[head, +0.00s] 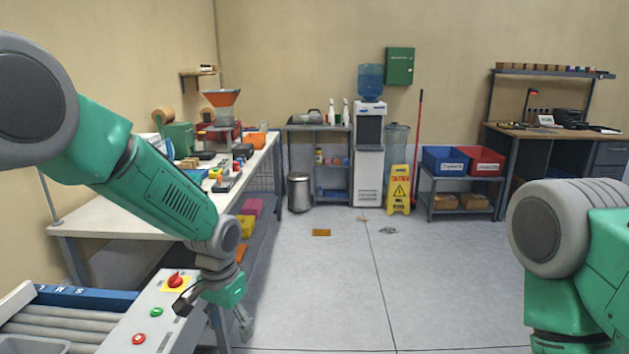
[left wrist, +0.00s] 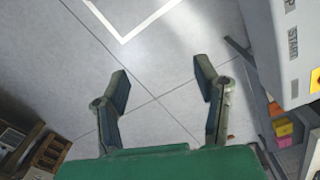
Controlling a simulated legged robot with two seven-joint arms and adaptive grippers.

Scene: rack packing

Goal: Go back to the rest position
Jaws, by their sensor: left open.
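My left gripper (head: 244,322) hangs at the end of my green left arm, low in the head view, just right of the control panel's edge and over the floor. In the left wrist view its two fingers (left wrist: 163,90) are spread apart with nothing between them, only grey floor behind. My right arm shows at the right edge of the head view, but its gripper is out of the picture.
The control panel (head: 150,312) with red and green buttons stands beside a roller conveyor (head: 60,328) at lower left. A cluttered white workbench (head: 105,215) runs along the left wall. A yellow floor sign (head: 399,190) stands ahead. The middle floor (head: 340,280) is mostly clear.

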